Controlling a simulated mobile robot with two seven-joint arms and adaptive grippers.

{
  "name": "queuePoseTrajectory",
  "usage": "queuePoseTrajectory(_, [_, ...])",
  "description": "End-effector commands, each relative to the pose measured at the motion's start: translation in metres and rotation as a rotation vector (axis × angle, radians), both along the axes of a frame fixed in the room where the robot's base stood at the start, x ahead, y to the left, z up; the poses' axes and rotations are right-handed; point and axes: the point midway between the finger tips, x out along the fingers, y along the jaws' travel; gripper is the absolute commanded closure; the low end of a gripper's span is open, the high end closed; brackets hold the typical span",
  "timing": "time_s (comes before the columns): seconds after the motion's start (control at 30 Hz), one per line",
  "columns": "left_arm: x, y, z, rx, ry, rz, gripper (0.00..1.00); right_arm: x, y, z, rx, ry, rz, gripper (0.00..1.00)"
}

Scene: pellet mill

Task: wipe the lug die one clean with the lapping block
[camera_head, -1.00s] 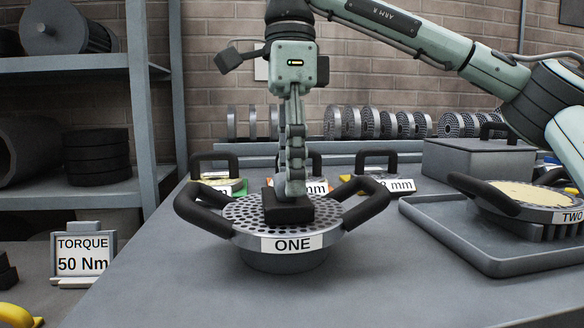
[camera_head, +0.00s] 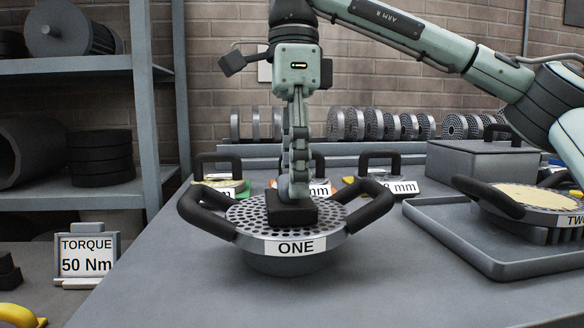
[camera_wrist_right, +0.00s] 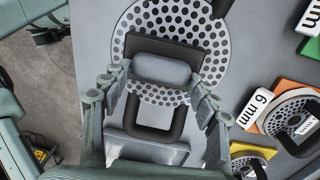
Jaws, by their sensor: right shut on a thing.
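The lug die one (camera_head: 256,228) is a round, perforated metal plate with two black side handles and a label reading ONE. It rests on the grey bench, and its visible holes look open and dark. The lapping block (camera_head: 292,213) is a dark rectangular block lying on the die's top face near its middle. My right gripper (camera_head: 297,190) points straight down and is shut on the block. In the right wrist view the block (camera_wrist_right: 140,46) sits between the fingers over the perforated face of the die (camera_wrist_right: 205,25). My left gripper is not in view.
Die TWO (camera_head: 535,198), with a pale yellow face, sits on a grey tray (camera_head: 425,217) at right. Several handled dies with mm labels (camera_head: 400,187) stand behind die ONE. A grey lidded box (camera_head: 480,165) is at back right. The bench front (camera_head: 190,290) is clear.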

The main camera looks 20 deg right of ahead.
Motion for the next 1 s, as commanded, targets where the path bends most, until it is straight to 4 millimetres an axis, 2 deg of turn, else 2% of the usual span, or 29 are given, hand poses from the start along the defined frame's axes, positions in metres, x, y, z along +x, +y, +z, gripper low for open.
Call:
queuePoseTrajectory(0.2, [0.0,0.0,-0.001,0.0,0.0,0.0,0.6,-0.012,0.003,0.0,0.001,-0.001,0.0,0.98])
queuePoseTrajectory(0.67, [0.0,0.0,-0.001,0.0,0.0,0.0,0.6,-0.013,0.004,0.0,0.0,-0.002,0.0,0.98])
queuePoseTrajectory(1.0, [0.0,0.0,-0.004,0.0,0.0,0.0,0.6,-0.037,0.011,0.0,0.0,-0.002,0.001,0.98])
